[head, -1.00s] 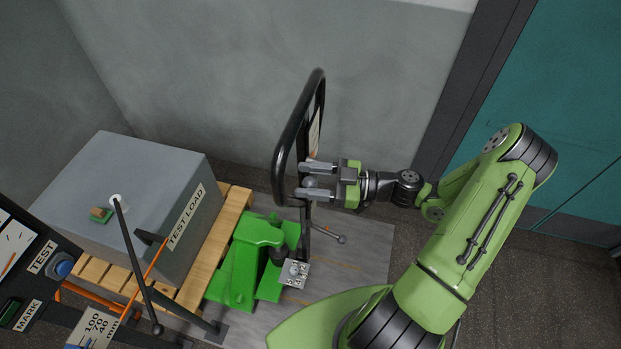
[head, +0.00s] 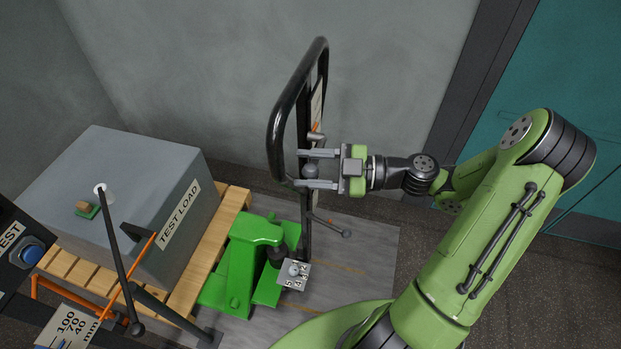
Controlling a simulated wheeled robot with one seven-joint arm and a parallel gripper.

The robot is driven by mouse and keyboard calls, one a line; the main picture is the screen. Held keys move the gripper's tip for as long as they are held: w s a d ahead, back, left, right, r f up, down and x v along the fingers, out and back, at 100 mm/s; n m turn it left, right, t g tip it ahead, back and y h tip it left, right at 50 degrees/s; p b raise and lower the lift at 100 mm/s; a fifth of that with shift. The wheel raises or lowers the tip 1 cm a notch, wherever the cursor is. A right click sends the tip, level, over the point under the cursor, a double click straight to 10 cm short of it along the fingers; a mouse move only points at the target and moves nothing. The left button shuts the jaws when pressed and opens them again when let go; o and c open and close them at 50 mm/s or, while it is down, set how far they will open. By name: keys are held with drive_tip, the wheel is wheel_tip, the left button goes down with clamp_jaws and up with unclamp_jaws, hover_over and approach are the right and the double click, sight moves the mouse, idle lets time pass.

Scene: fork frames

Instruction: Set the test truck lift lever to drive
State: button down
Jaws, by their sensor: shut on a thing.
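The test truck has a green pump body (head: 240,262) and a tall black loop handle (head: 279,125) rising from it. A dark round knob (head: 311,171), apparently the lift lever's end, sits at the handle's right side below the loop. My gripper (head: 310,169) comes from the right with one finger above and one below the knob, and is shut on it. Part of the knob and the lever's shaft are hidden. An orange mark and a grey cylinder (head: 316,137) show just above the fingers. I cannot read the lever's position.
A grey test load box (head: 133,163) sits on a wooden pallet (head: 234,204) at left. A numbered plate (head: 291,274) is beside the pump. A thin rod with a ball end (head: 346,234) sticks out right. Walls stand behind.

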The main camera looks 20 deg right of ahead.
drive_tip(key=shift+d+f+b, duration=0.1)
drive_tip(key=shift+f+b, duration=0.45)
drive_tip(key=shift+f, duration=0.25)
drive_tip(key=shift+h, duration=0.3)
drive_tip(key=shift+r, duration=0.2)
drive_tip(key=shift+c, duration=2.3)
unclamp_jaws()
drive_tip(key=shift+w+d, duration=0.1)
drive_tip(key=shift+w, duration=0.05)
drive_tip(key=shift+n, duration=0.3)
drive_tip(key=shift+r, duration=0.1)
drive_tip(key=p+v, duration=0.2)
drive_tip(key=v, duration=1.3)
drive_tip(key=shift+s+d+f, duration=0.2)
drive_tip(key=shift+d, duration=0.15)
